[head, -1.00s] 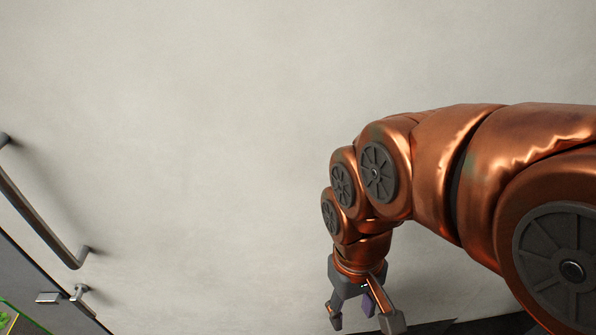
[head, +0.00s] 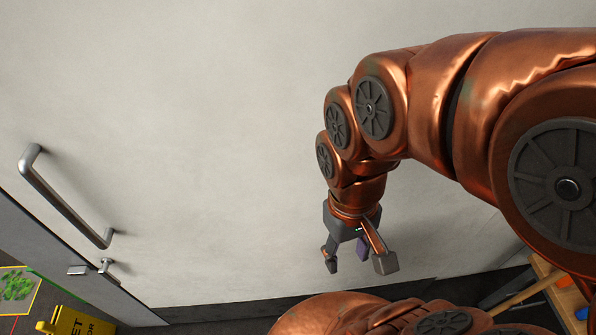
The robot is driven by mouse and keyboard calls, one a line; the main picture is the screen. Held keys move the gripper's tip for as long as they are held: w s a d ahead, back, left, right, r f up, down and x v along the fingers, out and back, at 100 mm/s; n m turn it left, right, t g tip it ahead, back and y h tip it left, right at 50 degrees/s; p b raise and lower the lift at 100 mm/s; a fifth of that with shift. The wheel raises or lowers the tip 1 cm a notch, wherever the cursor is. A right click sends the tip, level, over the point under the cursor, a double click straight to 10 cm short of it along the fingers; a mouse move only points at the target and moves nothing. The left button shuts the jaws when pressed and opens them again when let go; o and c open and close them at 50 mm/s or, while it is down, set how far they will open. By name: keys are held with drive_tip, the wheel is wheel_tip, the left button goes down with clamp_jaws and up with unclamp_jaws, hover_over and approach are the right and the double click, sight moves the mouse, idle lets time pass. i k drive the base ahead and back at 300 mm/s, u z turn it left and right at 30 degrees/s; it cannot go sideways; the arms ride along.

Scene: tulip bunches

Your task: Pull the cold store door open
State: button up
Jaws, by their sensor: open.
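The cold store door (head: 200,180) is a large pale panel that fills most of the head view. Its grey metal bar handle (head: 65,200) is at the left, near the door's left edge. A small latch fitting (head: 105,267) sits below the handle. My gripper (head: 358,268) is at the lower middle, pointing down, open with nothing between its fingers. It is well to the right of the handle and apart from it. I cannot tell how far it is from the door face.
A grey frame strip (head: 45,235) runs along the door's left edge. A yellow floor sign (head: 75,323) and a green leafy picture (head: 18,288) are at lower left. A wooden stand with orange items (head: 545,270) is at lower right. Dark floor shows below the door.

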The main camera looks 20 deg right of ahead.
sight(170, 143)
drive_tip(key=u, duration=3)
drive_tip(key=i, duration=0.35)
drive_tip(key=u, duration=0.5)
